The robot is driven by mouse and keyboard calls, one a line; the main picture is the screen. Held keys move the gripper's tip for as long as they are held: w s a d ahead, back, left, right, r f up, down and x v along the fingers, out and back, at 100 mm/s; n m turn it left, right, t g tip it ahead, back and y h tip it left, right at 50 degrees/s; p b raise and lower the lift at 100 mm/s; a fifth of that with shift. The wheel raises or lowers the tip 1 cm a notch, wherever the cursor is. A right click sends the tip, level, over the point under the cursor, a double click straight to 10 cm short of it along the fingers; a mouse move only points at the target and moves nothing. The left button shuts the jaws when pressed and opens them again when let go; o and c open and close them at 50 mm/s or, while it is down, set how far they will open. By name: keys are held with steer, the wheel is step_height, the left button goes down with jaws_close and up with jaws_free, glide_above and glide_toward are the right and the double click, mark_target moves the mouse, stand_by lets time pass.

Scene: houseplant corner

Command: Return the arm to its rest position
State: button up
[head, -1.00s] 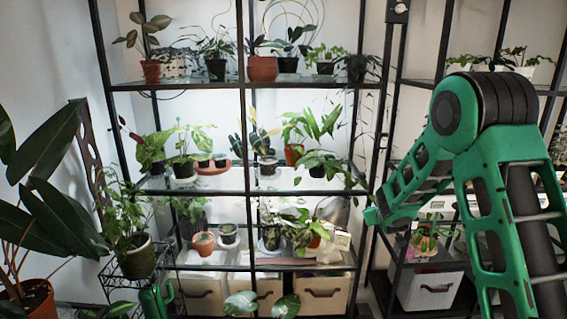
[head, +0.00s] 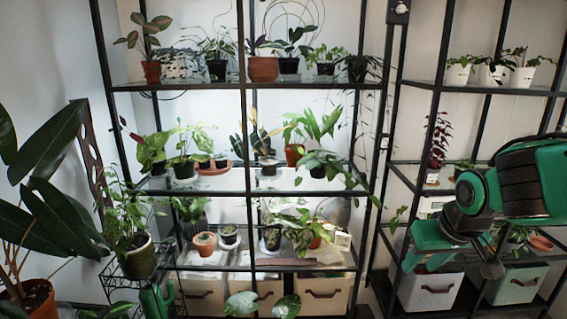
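My green and black arm is folded at the right side of the head view, in front of the right-hand shelf rack.
A tall black shelf rack (head: 247,180) with several potted plants fills the middle. The right-hand rack (head: 420,84) holds white pots and bins (head: 428,291). A large-leaved plant (head: 45,215) and a wire stand (head: 115,275) are at the left.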

steer(key=s+d+m+g, duration=0.1)
steer(key=s+d+m, duration=0.1)
steer(key=s, duration=0.4)
steer(key=s+d+f+m+g, duration=0.1)
steer(key=s+d+m+g, duration=0.1)
steer(key=s+d, duration=0.3)
steer(key=s+d+f+m+g, duration=0.1)
steer(key=s+d+m+g, duration=0.1)
steer(key=s, duration=0.7)
steer(key=shift+s+d, duration=0.25)
steer(key=shift+d, duration=0.65)
steer(key=shift+w+f, duration=0.2)
steer(key=shift+w, duration=0.45)
